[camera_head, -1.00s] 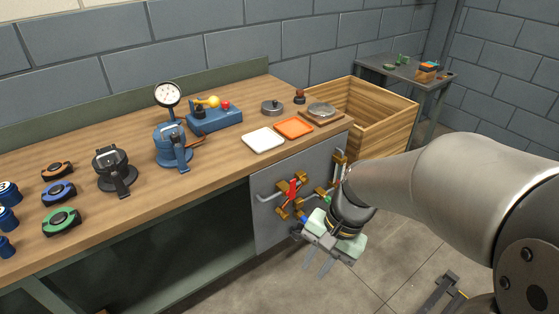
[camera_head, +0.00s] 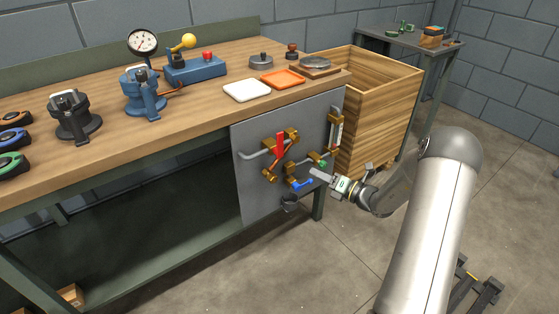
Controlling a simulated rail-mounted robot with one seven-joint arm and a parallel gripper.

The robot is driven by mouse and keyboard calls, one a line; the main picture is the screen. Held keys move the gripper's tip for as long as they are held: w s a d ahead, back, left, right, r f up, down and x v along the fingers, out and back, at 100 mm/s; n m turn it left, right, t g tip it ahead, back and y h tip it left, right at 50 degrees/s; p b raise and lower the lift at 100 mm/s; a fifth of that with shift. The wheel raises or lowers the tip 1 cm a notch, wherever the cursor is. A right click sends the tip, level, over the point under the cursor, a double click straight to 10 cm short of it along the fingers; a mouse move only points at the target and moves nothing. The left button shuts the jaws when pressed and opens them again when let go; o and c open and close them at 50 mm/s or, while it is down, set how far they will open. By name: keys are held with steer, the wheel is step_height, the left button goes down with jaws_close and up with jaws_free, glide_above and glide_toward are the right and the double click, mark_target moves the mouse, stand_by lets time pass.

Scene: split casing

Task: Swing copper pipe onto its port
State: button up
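A thin copper-coloured pipe (camera_head: 174,90) shows on the bench beside the blue casing (camera_head: 144,94), curving towards the blue box; I cannot tell whether its end touches a port. The casing carries a round white gauge (camera_head: 143,42). My gripper (camera_head: 319,174) is low at the front of the bench, pointing left towards the grey panel, well away from that pipe. Its fingers are small and seen nearly edge-on, so their opening is unclear. No held object is discernible.
The grey panel (camera_head: 248,189) carries brass fittings (camera_head: 270,172), a red lever (camera_head: 280,145) and a blue handle (camera_head: 300,185) close to my gripper. A blue box (camera_head: 196,70), white tray (camera_head: 246,91) and orange tray (camera_head: 282,80) stand on the bench. A wooden crate (camera_head: 385,123) stands right.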

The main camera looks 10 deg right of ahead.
steer(key=b+x, duration=0.2)
steer(key=x, duration=1.3)
steer(key=shift+a, duration=0.3)
jaws_close()
